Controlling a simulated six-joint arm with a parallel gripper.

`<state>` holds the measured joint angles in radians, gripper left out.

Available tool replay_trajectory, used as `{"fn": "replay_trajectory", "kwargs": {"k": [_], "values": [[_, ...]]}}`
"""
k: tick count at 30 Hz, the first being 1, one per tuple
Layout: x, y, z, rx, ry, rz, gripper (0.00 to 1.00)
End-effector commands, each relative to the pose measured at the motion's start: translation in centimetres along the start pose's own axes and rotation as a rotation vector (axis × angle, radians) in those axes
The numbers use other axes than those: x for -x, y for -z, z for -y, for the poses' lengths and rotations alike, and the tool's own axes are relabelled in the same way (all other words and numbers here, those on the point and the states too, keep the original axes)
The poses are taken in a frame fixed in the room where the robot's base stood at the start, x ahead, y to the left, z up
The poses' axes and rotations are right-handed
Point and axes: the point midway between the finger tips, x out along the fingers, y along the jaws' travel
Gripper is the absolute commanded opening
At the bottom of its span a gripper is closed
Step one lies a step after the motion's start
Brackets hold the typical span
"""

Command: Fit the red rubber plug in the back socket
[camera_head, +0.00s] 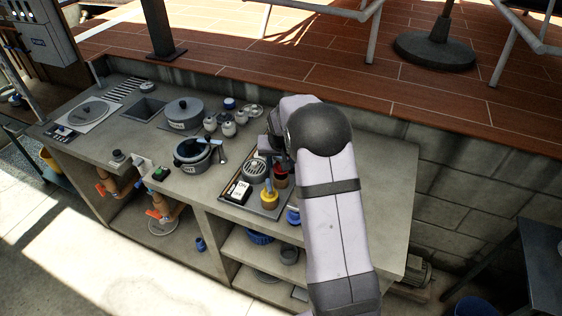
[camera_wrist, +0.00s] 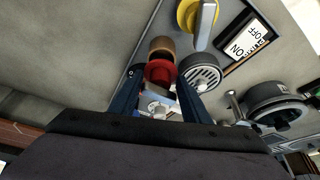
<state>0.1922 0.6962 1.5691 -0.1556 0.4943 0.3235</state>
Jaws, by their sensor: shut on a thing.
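The red rubber plug (camera_wrist: 160,72) is at the tips of my gripper (camera_wrist: 157,90) in the wrist view, with a pale metal handle between the fingers. My gripper is shut on it. The plug also shows as a small red patch in the head view (camera_head: 281,170), partly hidden by my arm. A brown round piece (camera_wrist: 162,46) lies just beyond the plug, and in the head view it is directly below the red. I cannot tell whether the plug is seated in it or only above it. No other socket is clearly visible.
An open pot (camera_head: 193,152) stands left. The counter right of my arm is bare.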

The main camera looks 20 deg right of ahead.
Motion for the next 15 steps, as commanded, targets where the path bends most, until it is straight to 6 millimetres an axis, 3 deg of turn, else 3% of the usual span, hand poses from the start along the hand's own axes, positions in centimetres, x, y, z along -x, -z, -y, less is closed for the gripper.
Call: {"fn": "replay_trajectory", "kwargs": {"k": [15], "values": [[-1.9, -0.8, 0.0, 0.0, 0.0, 0.0, 0.2]]}}
